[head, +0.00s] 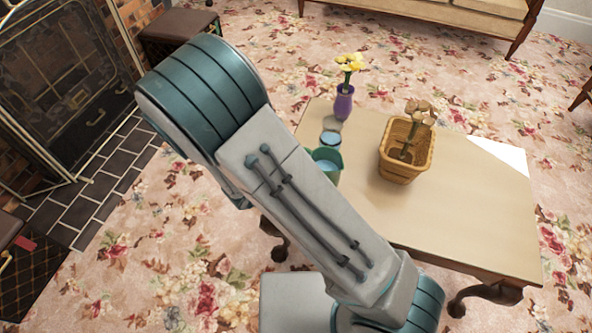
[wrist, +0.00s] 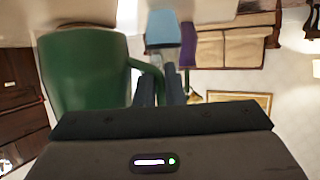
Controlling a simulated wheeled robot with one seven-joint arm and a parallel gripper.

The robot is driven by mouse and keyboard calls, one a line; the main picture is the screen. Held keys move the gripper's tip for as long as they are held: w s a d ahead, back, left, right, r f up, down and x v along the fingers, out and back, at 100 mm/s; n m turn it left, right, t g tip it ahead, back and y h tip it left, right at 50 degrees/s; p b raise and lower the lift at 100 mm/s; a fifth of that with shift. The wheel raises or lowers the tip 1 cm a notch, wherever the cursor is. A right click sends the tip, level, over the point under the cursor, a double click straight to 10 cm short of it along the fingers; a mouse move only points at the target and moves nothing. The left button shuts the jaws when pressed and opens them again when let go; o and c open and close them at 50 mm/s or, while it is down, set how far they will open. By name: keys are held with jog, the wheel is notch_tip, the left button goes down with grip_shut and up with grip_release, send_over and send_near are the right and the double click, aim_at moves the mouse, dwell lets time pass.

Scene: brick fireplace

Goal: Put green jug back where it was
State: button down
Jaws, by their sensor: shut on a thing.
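The green jug (head: 335,177) is at the left end of the table, partly hidden behind my arm. Its inside looks pale blue. In the wrist view the jug (wrist: 85,75) is large at the left, with its handle reaching to my gripper (wrist: 160,88). The gripper is shut on that handle. In the head view my arm hides the gripper. I cannot tell whether the jug touches the table. A small blue cup-like thing (head: 330,138) is just behind the jug; it also shows in the wrist view (wrist: 162,28).
A purple vase (head: 344,103) with yellow flowers stands behind the blue thing. A wicker basket (head: 405,172) with a flower is to the right. A white sheet (head: 503,155) lies at the table's (head: 465,220) far right corner. The table's front right is clear.

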jog(key=shift+w+a+f, duration=0.3)
jog(key=shift+a+f, duration=0.25)
jog(key=shift+a, duration=0.25)
jog(key=shift+f, duration=0.2)
jog(key=shift+f+b, duration=1.1)
jog(key=shift+f, duration=0.7)
jog(key=shift+f, duration=0.15)
jog(key=c, duration=1.5)
grip_release()
jog(key=shift+c, duration=0.2)
